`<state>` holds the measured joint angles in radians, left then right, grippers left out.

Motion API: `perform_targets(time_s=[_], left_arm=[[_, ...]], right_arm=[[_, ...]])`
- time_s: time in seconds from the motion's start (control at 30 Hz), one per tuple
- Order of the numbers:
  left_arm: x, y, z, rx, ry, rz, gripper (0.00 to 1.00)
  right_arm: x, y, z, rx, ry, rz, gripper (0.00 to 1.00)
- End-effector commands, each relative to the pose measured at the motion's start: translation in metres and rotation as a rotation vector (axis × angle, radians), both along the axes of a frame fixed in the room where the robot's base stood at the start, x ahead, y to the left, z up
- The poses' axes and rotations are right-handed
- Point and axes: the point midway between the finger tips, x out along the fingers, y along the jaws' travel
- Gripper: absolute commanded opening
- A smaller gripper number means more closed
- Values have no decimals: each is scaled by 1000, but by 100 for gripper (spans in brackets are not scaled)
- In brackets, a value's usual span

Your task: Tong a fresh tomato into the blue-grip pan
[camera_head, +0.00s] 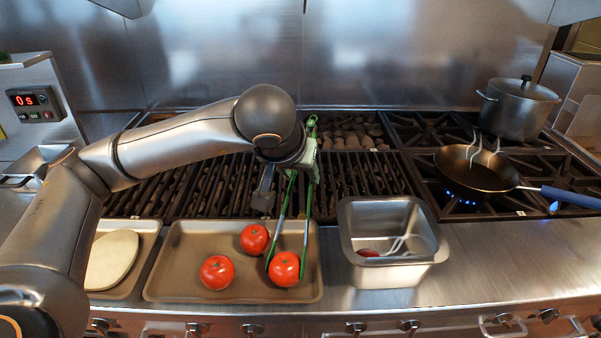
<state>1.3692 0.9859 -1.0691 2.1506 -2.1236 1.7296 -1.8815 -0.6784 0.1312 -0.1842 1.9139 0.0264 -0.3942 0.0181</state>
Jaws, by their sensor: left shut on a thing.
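My left gripper (304,163), reaching over the grill from the left, is shut on green tongs (285,209) that point down toward the tray (158,286). Three red tomatoes are on this tray: one at the back (254,239), one at the front left (216,272) and one at the right (284,269). The tong tips are on either side of the right tomato; I cannot tell whether they grip it. The blue-grip pan (470,182) stands on a lit burner at the right, its blue handle (571,197) pointing right. My right gripper is not in view.
A deep metal bin (392,272) with something red and white inside stands right of the tray. A lidded pot (517,112) is behind the pan. A tray with a pale flat round (112,257) is at the left. The counter at the front right is clear.

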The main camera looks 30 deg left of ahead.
Motion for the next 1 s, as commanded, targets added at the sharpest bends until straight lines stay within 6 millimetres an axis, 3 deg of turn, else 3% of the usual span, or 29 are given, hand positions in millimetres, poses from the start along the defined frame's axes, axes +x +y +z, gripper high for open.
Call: perform_targets(time_s=[0.8,1.0], left_arm=[[1,0,104,-2,-5,0,0],[0,0,118,-1,-3,0,0]], right_arm=[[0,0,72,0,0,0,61],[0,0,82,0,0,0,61]])
